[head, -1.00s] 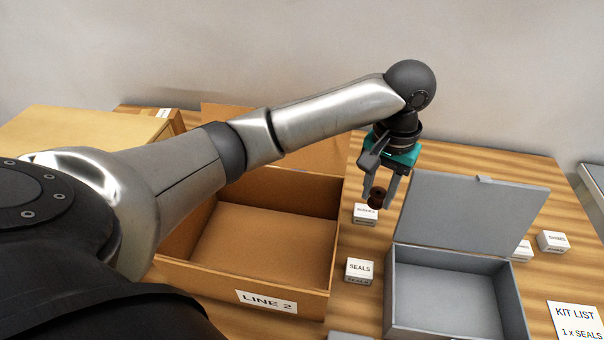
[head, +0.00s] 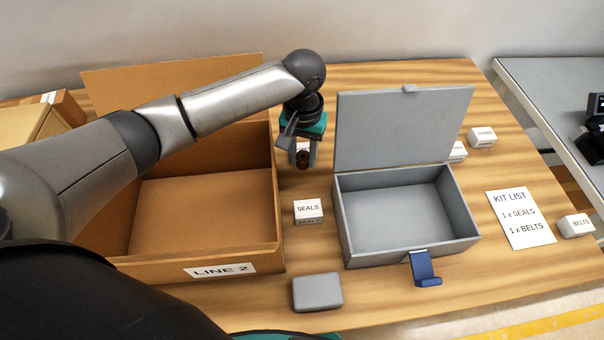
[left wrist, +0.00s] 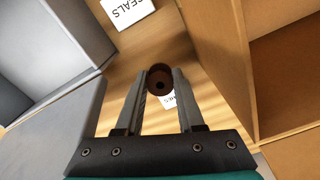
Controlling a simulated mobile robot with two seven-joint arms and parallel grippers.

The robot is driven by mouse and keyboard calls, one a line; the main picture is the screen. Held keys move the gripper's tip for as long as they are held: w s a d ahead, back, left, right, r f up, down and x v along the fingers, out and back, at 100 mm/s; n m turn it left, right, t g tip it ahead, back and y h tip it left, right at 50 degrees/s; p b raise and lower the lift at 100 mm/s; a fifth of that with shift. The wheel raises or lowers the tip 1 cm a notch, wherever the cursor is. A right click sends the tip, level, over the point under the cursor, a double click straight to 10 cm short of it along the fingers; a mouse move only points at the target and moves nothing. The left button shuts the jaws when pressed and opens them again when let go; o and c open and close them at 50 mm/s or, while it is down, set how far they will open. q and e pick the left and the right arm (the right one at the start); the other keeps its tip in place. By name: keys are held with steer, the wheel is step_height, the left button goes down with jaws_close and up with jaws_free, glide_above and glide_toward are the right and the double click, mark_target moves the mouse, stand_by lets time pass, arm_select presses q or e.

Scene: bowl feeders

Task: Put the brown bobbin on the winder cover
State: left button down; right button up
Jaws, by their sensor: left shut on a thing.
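The brown bobbin (head: 302,159) is a small dark brown ring-shaped piece. My left gripper (head: 303,160) is shut on it and holds it between the cardboard box and the grey box. In the left wrist view the bobbin (left wrist: 160,80) sits between the two fingertips, with its round hole facing the camera. Its height above the table is hard to tell. I cannot make out a winder cover for certain; a dark machine (head: 592,140) is cut off at the right edge. My right gripper is not in view.
An open cardboard box (head: 270,262) marked LINE 2 stands left. A grey box (head: 345,235) with raised lid and blue latch (head: 425,268) stands right. A SEALS box (head: 308,210), grey block (head: 317,292), kit list (head: 520,218) and BELTS box (head: 576,225) lie around. A grey table (head: 540,100) is beyond a gap.

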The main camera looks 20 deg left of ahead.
mark_target(303, 181)
arm_select(q)
step_height(303, 181, down, 3)
steer(key=shift+r, duration=0.15)
step_height(303, 181, down, 4)
steer(key=shift+r+b, duration=0.25)
steer(key=shift+b, duration=0.5)
steer(key=shift+f, duration=0.2)
steer(key=shift+f, duration=0.1)
steer(key=c, duration=0.5)
jaws_free()
